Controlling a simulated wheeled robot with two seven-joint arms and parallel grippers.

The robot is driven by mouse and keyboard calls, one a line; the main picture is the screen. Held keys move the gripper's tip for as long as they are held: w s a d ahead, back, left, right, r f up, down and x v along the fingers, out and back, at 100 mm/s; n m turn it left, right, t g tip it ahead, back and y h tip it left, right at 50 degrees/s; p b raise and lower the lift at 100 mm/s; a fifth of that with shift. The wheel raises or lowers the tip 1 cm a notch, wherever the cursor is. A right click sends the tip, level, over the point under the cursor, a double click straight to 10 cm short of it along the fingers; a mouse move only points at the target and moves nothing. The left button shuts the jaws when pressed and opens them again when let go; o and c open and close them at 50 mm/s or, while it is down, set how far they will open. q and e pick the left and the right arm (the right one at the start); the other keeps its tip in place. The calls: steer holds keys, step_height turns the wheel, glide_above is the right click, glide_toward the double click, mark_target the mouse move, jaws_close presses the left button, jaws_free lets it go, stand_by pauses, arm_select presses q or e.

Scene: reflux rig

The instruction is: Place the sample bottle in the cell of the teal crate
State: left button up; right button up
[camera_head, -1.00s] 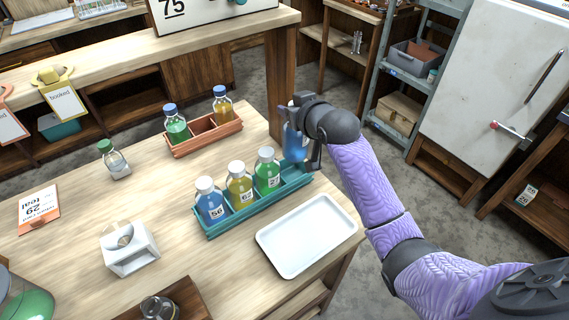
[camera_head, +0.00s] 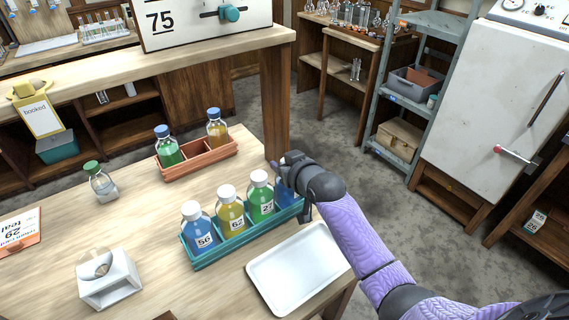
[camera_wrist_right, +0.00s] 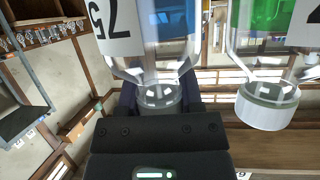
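The sample bottle (camera_head: 284,190), with blue liquid, is at the right end of the teal crate (camera_head: 228,252), mostly hidden by my right gripper (camera_head: 291,186). In the right wrist view the bottle (camera_wrist_right: 172,25) hangs upside down in the picture, its white label reading 75. Its neck is between the fingers of my right gripper (camera_wrist_right: 160,100), which looks shut on it. Whether its base touches the cell floor is hidden. The crate's other cells hold bottles of blue (camera_head: 198,228), yellow (camera_head: 231,212) and green (camera_head: 261,198). My left gripper is not in view.
The green bottle's white cap (camera_wrist_right: 267,104) is close beside the gripper. A white tray (camera_head: 298,268) lies in front of the crate. An orange crate (camera_head: 197,155) with two blue-capped bottles stands behind. A green-capped bottle (camera_head: 101,182) and a white stand (camera_head: 108,282) are left.

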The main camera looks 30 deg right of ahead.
steer(key=o, duration=0.5)
steer(key=shift+c, duration=0.2)
steer(key=shift+r, duration=0.25)
steer(key=p+v, duration=0.5)
steer(key=v, duration=0.7)
